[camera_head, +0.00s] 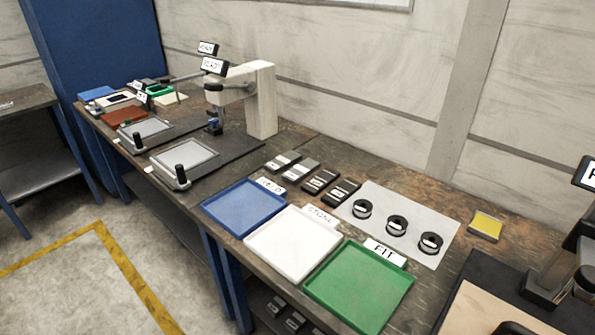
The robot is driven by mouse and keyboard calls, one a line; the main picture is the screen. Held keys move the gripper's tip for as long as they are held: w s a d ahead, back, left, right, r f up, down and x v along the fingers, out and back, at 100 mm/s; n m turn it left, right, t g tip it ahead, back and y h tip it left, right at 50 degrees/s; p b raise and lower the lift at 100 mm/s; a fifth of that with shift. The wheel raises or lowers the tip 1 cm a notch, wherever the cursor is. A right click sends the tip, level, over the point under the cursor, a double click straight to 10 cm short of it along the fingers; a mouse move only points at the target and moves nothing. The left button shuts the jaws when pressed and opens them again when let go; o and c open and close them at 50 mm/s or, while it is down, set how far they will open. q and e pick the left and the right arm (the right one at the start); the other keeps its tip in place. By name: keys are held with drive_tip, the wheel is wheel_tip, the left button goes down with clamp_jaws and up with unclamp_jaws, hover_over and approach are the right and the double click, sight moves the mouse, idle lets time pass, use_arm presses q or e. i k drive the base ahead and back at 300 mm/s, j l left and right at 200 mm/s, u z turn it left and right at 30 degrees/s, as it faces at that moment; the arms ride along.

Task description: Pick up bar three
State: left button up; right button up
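A row of several small bars with white labels lies on the bench behind the trays. Two are lighter grey, one at the left end (283,161) and one beside it (300,170). Two are darker, the third from the left (320,181) and the one at the right end (341,192). The labels are too small to read, so I cannot tell which is bar three. Neither of my grippers shows in the head view.
A blue tray (240,207), white tray (292,244) and green tray (358,287) line the bench's front edge. Round dark parts (397,224) sit on a grey mat (425,205) right of the bars. A microscope-like stand (262,100) rises behind left. Black equipment (545,290) stands far right.

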sight(303, 169)
drive_tip(key=i+j+z, duration=0.1)
drive_tip(key=j+z, duration=0.15)
drive_tip(key=z, duration=0.2)
drive_tip(key=j+z, duration=0.3)
drive_tip(key=z, duration=0.15)
drive_tip(key=j+z, duration=0.3)
drive_tip(key=z, duration=0.15)
